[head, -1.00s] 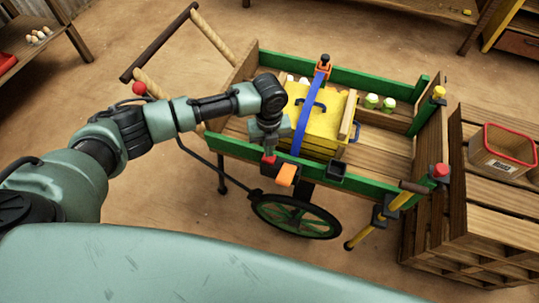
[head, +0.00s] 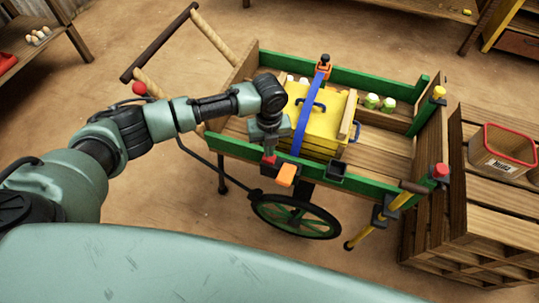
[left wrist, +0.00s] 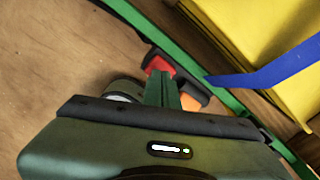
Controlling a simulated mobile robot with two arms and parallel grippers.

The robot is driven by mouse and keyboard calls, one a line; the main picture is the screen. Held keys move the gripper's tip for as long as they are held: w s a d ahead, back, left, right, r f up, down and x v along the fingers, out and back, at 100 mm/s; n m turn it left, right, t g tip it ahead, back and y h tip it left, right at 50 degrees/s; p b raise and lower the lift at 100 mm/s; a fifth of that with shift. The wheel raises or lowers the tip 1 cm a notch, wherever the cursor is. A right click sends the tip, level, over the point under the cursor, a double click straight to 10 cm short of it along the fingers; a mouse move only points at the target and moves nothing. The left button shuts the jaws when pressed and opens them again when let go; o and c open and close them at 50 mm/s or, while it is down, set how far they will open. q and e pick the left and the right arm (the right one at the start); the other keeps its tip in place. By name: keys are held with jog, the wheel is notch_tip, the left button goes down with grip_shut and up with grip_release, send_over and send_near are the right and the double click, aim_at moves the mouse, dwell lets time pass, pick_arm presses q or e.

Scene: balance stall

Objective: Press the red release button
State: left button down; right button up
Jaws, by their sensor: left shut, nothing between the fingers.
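The red release button (head: 268,160) shows on the near green rail of the cart, beside an orange lever (head: 287,176). Both also show in the left wrist view, the red button (left wrist: 157,64) just past my fingertips and the orange lever (left wrist: 191,88) to their right. My left gripper (head: 269,151) points down at the red button, shut and empty, its tips at or just above it. I cannot tell whether they touch. A blue strap (head: 304,118) runs over a yellow chest (head: 322,125) to this buckle. My right gripper is not in view.
The wooden cart (head: 386,160) has green rails (head: 350,76) and a spoked wheel (head: 296,216). Green-and-white jars (head: 372,101) stand inside. A crate stack (head: 490,225) with a red-rimmed bin (head: 503,150) stands right.

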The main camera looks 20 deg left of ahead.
pick_arm(q)
jog(key=shift+f, duration=0.15)
jog(key=shift+f+b, duration=0.7)
jog(key=shift+f, duration=0.5)
jog(key=shift+r+p, duration=1.3)
jog(key=shift+p, duration=0.05)
notch_tip(320, 180, up, 5)
jog(key=p, duration=0.5)
jog(key=shift+r, duration=0.1)
